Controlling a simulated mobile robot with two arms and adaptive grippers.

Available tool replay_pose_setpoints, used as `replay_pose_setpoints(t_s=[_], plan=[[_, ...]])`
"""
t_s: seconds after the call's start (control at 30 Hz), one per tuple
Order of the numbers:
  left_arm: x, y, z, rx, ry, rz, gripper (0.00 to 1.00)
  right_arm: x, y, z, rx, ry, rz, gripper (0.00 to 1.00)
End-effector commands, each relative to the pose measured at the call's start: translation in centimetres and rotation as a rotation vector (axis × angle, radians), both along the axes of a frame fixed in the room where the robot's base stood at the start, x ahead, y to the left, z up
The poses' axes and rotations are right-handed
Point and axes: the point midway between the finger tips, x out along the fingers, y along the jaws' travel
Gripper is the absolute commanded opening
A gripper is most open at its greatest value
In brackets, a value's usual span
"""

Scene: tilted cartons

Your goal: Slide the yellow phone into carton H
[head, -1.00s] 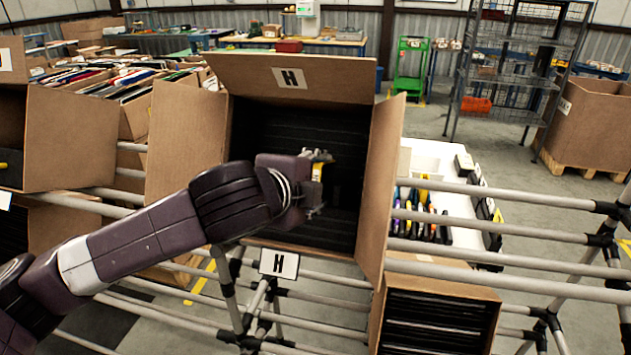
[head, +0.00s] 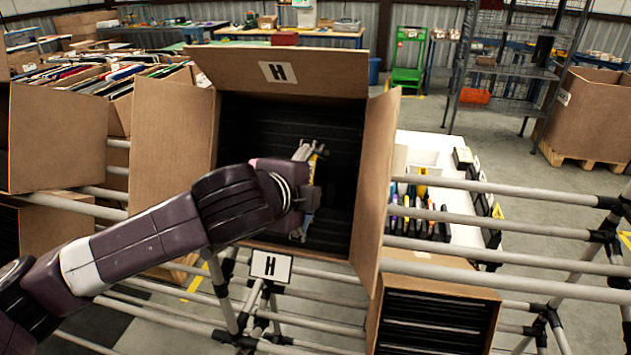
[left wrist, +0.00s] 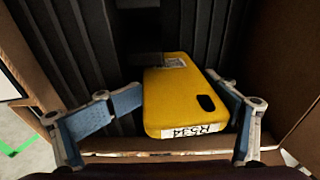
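The yellow phone (left wrist: 180,95), with a dark camera patch and a white label on its near edge, is inside carton H in the left wrist view. A thin strip of the phone (head: 313,163) shows in the head view. Carton H (head: 370,200) is tilted, its flaps open and its inside black and ribbed. My left gripper (head: 302,192) is at the carton's mouth. Its blue-padded fingers (left wrist: 180,105) are spread on either side of the phone. Whether a pad still touches it is hard to tell. My right gripper is out of view.
Pipe rails (head: 470,225) run across the rack to the right. An open carton with black slots (head: 440,280) sits below right. A white tray (head: 460,150) with several coloured phones stands behind the rails. Another carton (head: 60,140) stands at the left.

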Motion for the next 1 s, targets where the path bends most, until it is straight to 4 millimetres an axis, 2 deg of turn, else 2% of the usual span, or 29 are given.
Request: replay_pose_setpoints(t_s=[0.1, 1.0], plan=[[0.27, 0.28, 0.18, 0.002, -0.006, 0.007, 0.72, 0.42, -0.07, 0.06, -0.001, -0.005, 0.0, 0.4], [0.18, 0.09, 0.58, -0.003, -0.012, 0.003, 0.72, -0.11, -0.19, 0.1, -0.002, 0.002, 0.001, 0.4]])
